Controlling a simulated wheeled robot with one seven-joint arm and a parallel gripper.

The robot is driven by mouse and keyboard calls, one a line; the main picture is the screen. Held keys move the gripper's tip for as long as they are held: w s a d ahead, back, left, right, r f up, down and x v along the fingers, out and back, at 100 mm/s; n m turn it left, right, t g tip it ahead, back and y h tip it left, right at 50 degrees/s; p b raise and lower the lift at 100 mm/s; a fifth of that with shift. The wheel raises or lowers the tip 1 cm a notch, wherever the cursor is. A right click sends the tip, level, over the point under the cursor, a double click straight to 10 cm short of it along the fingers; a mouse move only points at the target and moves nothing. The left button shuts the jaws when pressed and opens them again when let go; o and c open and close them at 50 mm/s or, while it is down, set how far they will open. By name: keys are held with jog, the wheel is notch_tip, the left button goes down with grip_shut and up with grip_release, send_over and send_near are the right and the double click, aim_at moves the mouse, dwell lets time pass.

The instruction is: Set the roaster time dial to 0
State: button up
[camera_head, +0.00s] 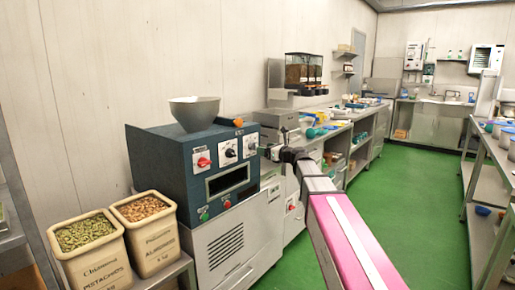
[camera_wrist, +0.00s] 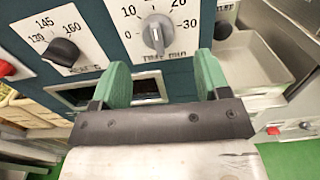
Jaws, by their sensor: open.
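The roaster (camera_head: 160,160) is a dark blue machine with a funnel on top; its front carries dials on white plates. The time dial (camera_wrist: 157,33) is a grey knob on a plate marked 0, 10, 20, 30 and "TIME MIN". I cannot tell for sure which mark its pointer faces. It is the rightmost dial in the head view (camera_head: 249,147). My gripper (camera_wrist: 161,62) has two green fingers, spread apart and empty. In the wrist view they stand just below the time dial, one to each side, apart from it. My gripper also shows in the head view (camera_head: 278,153), right of the roaster front.
A black temperature dial (camera_wrist: 63,51) sits left of the time dial, with a red knob (camera_head: 203,161) further left. A dark window opening (camera_head: 228,179) lies below the dials. Pistachio (camera_head: 92,262) and almond (camera_head: 150,245) bins stand at left. Green floor (camera_head: 420,190) is open at right.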

aim_at(255, 146)
jog(key=x, duration=0.6)
jog(key=shift+a, duration=0.2)
jog(key=c, duration=0.9)
